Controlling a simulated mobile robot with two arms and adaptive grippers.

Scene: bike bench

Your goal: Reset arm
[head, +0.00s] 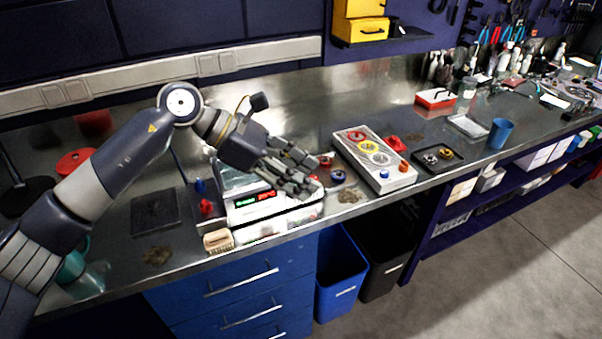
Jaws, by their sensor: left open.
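My left arm comes in from the left in the head view and reaches over the metal bench (395,212). My left gripper (312,174) is open, with its fingers above a white device (262,203) with lit red and green digits. I see nothing held between the fingers. The gripper hides part of the device. My right gripper is not in the picture.
A grey board (352,150) with coloured round parts lies right of the gripper. A black tray (437,157) and a blue cup (499,133) stand farther right. A wooden brush-like block (218,241) sits at the front edge. Bins (338,278) stand below.

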